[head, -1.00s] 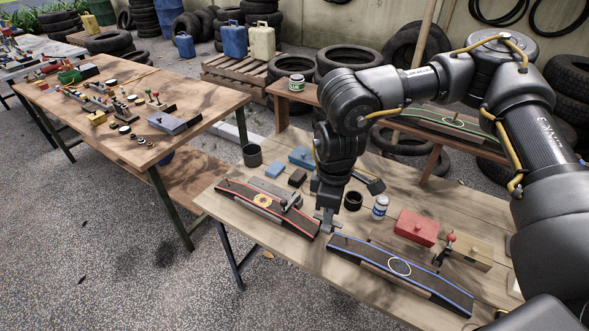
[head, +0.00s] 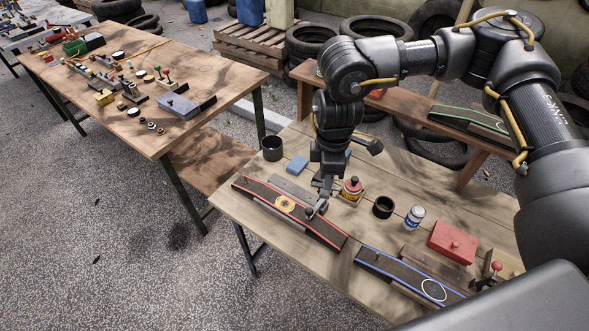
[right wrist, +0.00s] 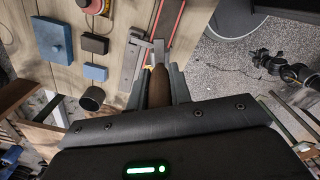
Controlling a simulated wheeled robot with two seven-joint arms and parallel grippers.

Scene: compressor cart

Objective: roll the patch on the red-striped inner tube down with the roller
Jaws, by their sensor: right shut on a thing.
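The red-striped inner tube (head: 326,232) lies along the left side of the near bench in the head view, and its strip also shows in the right wrist view (right wrist: 172,28). The orange round patch (head: 285,204) sits on its upper face. My right gripper (head: 322,190) is shut on the roller's brown handle (right wrist: 158,88) and points down. The roller's grey head (head: 317,207) is low over the tube, just right of the patch. I cannot tell whether it touches the tube. My left gripper is not in view.
The blue-striped tube (head: 385,266) lies front right. A blue block (head: 297,165) and dark cup (head: 272,148) are back left. Another cluttered table stands at left.

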